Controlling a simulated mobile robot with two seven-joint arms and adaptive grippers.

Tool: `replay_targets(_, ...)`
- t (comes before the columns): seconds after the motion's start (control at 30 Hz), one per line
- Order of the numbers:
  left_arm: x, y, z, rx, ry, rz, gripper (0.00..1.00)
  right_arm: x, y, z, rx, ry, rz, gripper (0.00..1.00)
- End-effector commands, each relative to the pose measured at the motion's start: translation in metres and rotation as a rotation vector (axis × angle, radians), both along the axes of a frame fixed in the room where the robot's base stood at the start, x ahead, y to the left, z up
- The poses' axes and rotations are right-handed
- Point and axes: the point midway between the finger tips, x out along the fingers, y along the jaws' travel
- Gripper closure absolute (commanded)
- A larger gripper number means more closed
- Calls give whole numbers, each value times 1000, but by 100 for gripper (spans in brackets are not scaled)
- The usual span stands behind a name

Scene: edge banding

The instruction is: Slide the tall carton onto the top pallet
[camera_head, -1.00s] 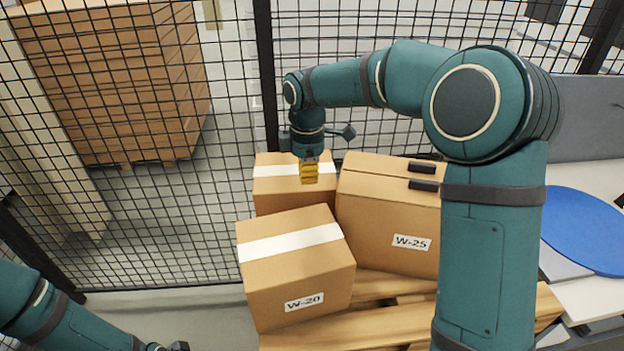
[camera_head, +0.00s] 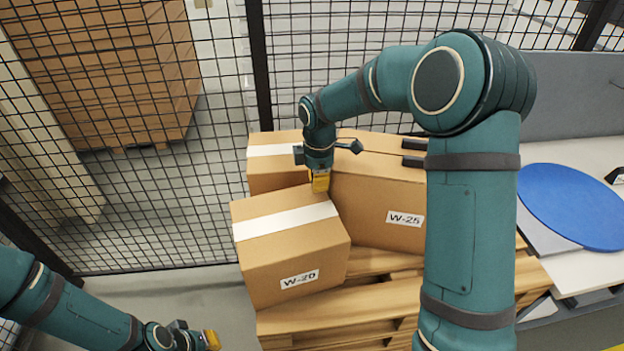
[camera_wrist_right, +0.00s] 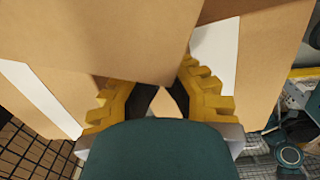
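A carton marked W-20 (camera_head: 290,250) with a white tape band sits at the front left of the wooden top pallet (camera_head: 385,262). A carton marked W-25 (camera_head: 380,205) stands behind it to the right. A third taped carton (camera_head: 272,175) stands behind at the left. I cannot tell which is the tall carton. My right gripper (camera_head: 320,182) points down at the rear edge of W-20, where the cartons meet. In the right wrist view its yellow fingers (camera_wrist_right: 155,88) are spread, with cardboard close between and beyond them. My left gripper (camera_head: 211,340) is low at the left, away from the cartons; its opening is unclear.
A black mesh fence (camera_head: 160,215) runs behind and left of the pallet. Beyond it is a large carton stack (camera_head: 110,75). At the right, a light table (camera_head: 600,275) bears a blue disc (camera_head: 575,205). My right arm hides part of W-25 and the pallet.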

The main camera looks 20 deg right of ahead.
Motion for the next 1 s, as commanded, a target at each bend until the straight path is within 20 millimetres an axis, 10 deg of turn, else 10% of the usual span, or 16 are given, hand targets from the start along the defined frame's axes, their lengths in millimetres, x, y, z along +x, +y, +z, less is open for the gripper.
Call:
replay_targets(0.33, 0, 0, 1, 0, 0, 0, 100, -1, -7, 0, 0, 0, -4, 100)
replay_targets(0.8, 0, 1, 14, -2, 0, 0, 100, -27, -125, 1, -2, 0, -8, 100)
replay_targets(1.0, 0, 1, 15, -2, 0, 0, 100, -31, -143, 0, -2, 0, -3, 100)
